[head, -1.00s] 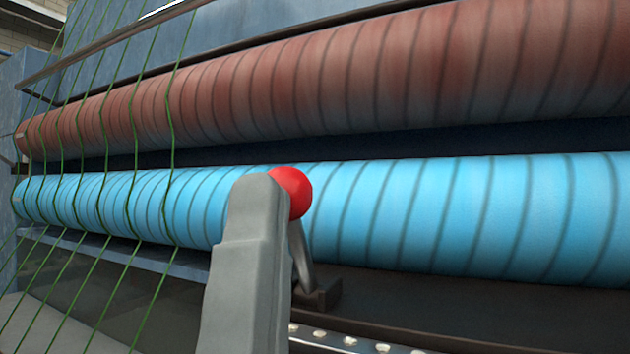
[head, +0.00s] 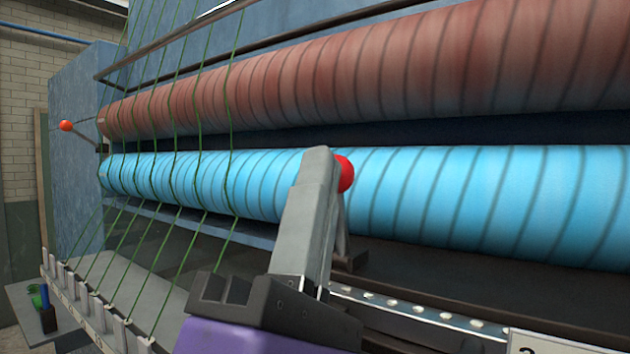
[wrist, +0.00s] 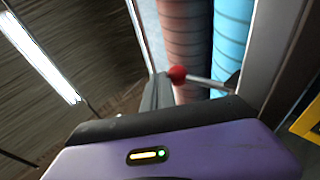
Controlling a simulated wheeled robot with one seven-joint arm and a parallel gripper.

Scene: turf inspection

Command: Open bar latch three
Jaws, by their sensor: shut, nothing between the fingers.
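A lever with a red ball knob (head: 347,174) and a grey metal rod (head: 342,228) stands in front of the blue roller, which I take to be bar latch three. My gripper (head: 318,158) has a purple body and grey fingers. Its fingers are shut with nothing between them and point up, just left of the knob and partly covering it. In the wrist view, the knob (wrist: 177,75) shows at the right of the fingertips (wrist: 157,80), with its rod running right. I cannot tell whether finger and knob touch.
A blue ribbed roller (head: 480,200) and a red ribbed roller (head: 400,70) run across behind the lever. Green strands (head: 228,130) hang at the left. Another lever with an orange-red knob (head: 65,126) stands far left. A partly cut-off label plate (head: 540,344) is at bottom right.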

